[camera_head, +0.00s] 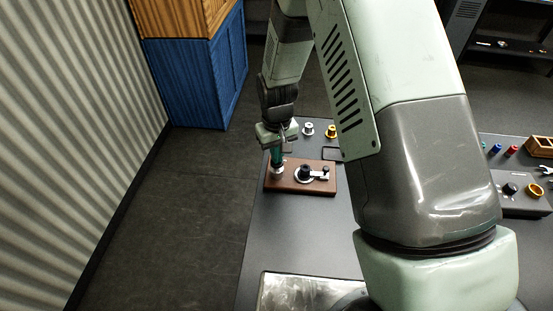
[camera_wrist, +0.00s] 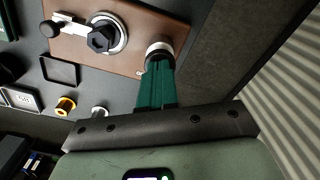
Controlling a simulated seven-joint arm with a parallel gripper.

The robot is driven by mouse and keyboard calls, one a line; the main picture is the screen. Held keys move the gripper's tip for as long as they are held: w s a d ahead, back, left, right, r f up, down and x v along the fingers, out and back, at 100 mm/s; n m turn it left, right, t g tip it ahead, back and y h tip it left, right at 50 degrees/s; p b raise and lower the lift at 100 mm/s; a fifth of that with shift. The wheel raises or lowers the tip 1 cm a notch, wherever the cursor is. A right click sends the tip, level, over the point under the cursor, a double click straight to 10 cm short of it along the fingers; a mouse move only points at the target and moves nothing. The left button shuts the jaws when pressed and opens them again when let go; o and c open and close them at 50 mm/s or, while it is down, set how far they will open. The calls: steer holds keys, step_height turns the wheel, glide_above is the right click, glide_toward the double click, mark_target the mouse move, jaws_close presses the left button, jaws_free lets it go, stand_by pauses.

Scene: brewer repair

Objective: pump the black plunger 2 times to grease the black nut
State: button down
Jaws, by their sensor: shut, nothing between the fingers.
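A brown board (camera_head: 315,188) lies on the grey table and also shows in the wrist view (camera_wrist: 140,18). The black nut (camera_head: 304,170) sits on a pale round base near the board's middle; the wrist view shows its hexagonal shape (camera_wrist: 102,39). My gripper (camera_head: 277,160) points down at the board's left end. Its green fingers (camera_wrist: 158,66) are shut with nothing between them. Their tips are over or against the black plunger (camera_wrist: 156,56), which has a white collar; I cannot tell whether they touch. The fingers partly hide the plunger.
A small arm with a black knob (camera_wrist: 49,29) reaches out beside the nut. A white-silver part (camera_head: 308,128) and a yellow part (camera_head: 331,131) stand behind the board. A control box (camera_head: 522,200) stands at the right. Table surface in front of the board (camera_head: 300,225) is clear.

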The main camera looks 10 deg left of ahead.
steer(key=shift+f, duration=0.5)
stand_by(0.4)
steer(key=shift+r, duration=2.7)
step_height(320, 180, up, 6)
steer(key=shift+f, duration=4.25)
steer(key=shift+f, duration=0.2)
